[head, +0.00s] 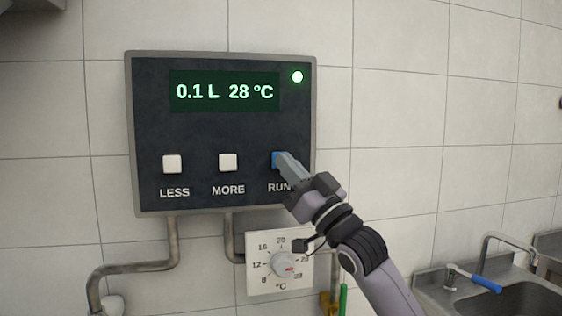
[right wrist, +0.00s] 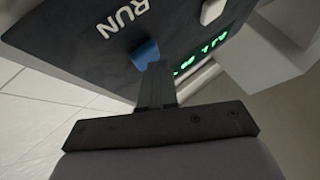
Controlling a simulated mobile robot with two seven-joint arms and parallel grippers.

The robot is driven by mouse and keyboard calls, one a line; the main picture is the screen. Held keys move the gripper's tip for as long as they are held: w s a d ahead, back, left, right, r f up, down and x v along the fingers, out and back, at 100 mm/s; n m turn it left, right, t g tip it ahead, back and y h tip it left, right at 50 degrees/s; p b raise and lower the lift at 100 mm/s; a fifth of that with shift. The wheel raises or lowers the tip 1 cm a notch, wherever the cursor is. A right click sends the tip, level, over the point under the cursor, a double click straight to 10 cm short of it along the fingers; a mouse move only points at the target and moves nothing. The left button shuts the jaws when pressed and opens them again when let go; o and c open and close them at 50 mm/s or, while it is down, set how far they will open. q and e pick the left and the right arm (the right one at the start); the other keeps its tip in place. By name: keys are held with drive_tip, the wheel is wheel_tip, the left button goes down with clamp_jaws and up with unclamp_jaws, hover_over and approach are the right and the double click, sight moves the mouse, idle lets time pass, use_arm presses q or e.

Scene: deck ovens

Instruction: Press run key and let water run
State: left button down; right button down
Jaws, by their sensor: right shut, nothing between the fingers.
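The dark control panel (head: 205,135) hangs on the tiled wall in the head view. The blue run key (head: 276,160) is partly hidden behind the tips of my right gripper (head: 283,162). The right gripper is shut and empty, its tips at the key. In the right wrist view the blue key (right wrist: 146,54) sits right at the fingertips (right wrist: 155,70); I cannot tell how far it is pressed in. My left gripper is out of view.
White LESS (head: 172,164) and MORE (head: 228,162) keys sit left of the run key. A temperature dial (head: 283,264) is below the panel, near my right arm. Pipes (head: 140,268) run down the wall.

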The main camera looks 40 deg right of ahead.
drive_tip(key=shift+s+a, duration=0.35)
drive_tip(key=shift+s, duration=0.25)
drive_tip(key=shift+s+a, duration=0.4)
drive_tip(key=shift+s, duration=0.35)
drive_tip(key=shift+s+a, duration=0.35)
drive_tip(key=shift+s, duration=0.35)
drive_tip(key=shift+s+a, duration=0.4)
drive_tip(key=shift+s, duration=0.35)
